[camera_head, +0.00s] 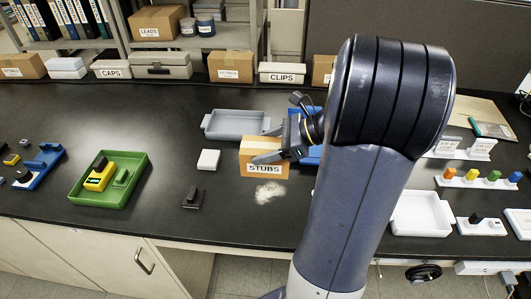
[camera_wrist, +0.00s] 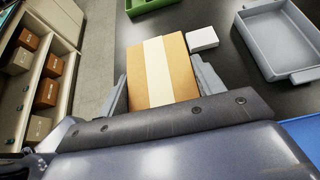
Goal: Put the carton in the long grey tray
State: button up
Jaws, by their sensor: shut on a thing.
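The carton (camera_head: 264,170) is a brown box labelled STUBS, seen near the middle of the bench in the head view. In the wrist view the carton (camera_wrist: 182,66), with a pale tape strip, sits between both fingers of my gripper (camera_wrist: 163,88). Whether it touches the bench is hard to tell. The long grey tray (camera_head: 236,123) is empty and lies just behind and left of the carton in the head view. It also shows at upper right in the wrist view (camera_wrist: 278,42).
A white block (camera_head: 208,159) lies left of the carton, and a dark small object (camera_head: 193,198) nearer the front. A blue tray (camera_head: 310,150) is partly hidden behind my arm. A green tray (camera_head: 134,194) holds a yellow device. A shelf stands behind.

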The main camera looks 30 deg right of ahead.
aim_at(237, 128)
jog(key=i+j+z, duration=0.25)
jog(key=j, duration=0.15)
jog(key=j+z, duration=0.25)
jog(key=i+j+z, duration=0.1)
jog(key=j+z, duration=0.15)
jog(key=j, duration=0.3)
